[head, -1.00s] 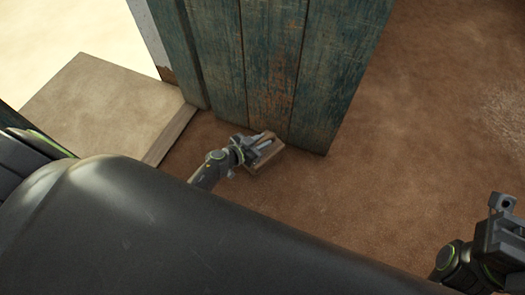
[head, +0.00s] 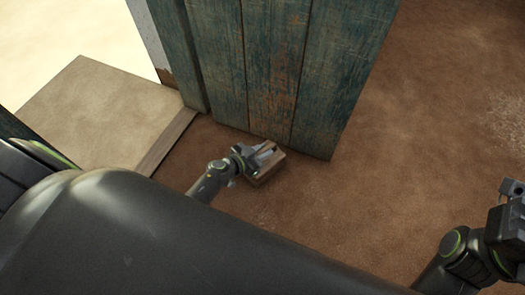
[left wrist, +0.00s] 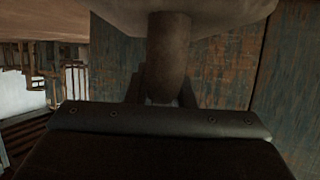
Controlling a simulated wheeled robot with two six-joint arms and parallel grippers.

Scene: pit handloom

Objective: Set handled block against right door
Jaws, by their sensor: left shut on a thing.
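The handled block (head: 266,173) is a small brown wooden block low near the floor, in front of the foot of the right door (head: 270,75). The door is made of weathered blue-green planks. My left gripper (head: 264,153) is shut on the block's handle and covers part of its top. A narrow strip of floor seems to show between block and door; I cannot tell if they touch. The left wrist view shows the round handle (left wrist: 168,60) between my fingers, with the planks (left wrist: 215,75) behind. My right gripper (head: 511,190) is at the right edge, partly cut off.
A pale raised step (head: 95,110) lies left of the door, by a bright opening. The brown earth floor (head: 440,130) is clear to the right of the door. In the left wrist view, railing-like bars (left wrist: 72,75) show at the left.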

